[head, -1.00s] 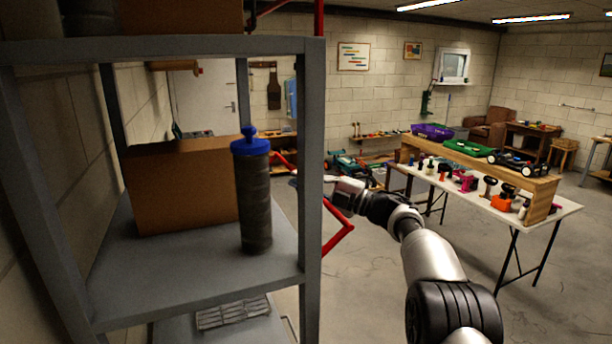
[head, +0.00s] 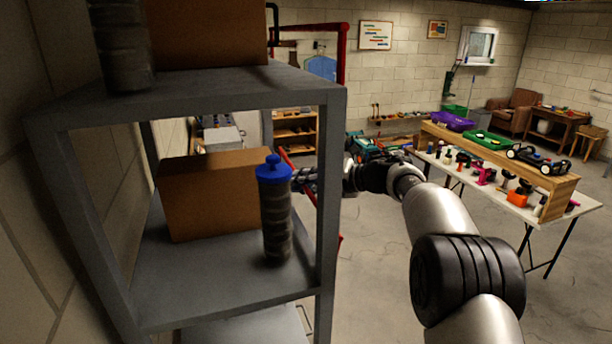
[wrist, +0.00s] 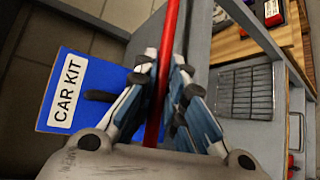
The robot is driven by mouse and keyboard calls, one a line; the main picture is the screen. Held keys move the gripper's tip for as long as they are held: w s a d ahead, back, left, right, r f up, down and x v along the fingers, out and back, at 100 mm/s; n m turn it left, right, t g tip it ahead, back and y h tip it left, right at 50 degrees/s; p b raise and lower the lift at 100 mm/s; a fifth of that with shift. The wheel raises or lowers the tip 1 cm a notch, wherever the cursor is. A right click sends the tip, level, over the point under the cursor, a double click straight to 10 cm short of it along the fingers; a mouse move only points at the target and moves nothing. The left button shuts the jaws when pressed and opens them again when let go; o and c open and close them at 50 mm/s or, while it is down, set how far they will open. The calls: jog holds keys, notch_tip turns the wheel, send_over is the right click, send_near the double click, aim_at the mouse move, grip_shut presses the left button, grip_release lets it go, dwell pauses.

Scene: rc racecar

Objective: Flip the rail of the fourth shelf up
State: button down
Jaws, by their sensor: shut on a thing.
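The grey shelf unit (head: 328,190) stands at the left of the head view. A thin red rail (head: 289,158) runs at its far side, partly hidden by the post. A second red rail (head: 343,75) stands up at the level of the top board. In the wrist view the red rail (wrist: 170,35) passes between the fingers of my gripper (wrist: 166,68), which is shut on it. In the head view my gripper (head: 306,180) is partly behind the corner post, so its grasp is hard to see there.
A cardboard box (head: 215,200) and a dark cylinder with a blue cap (head: 276,215) stand on the middle board. A blue CAR KIT box (wrist: 80,95) lies below in the wrist view. A work table (head: 480,185) stands right, with open floor between.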

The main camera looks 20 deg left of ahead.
jog(key=shift+a+r, duration=0.1)
dwell(0.4)
jog(key=c, duration=1.7)
grip_release()
jog(key=shift+o, duration=0.2)
jog(key=v, duration=1.2)
jog(key=shift+s, duration=0.1)
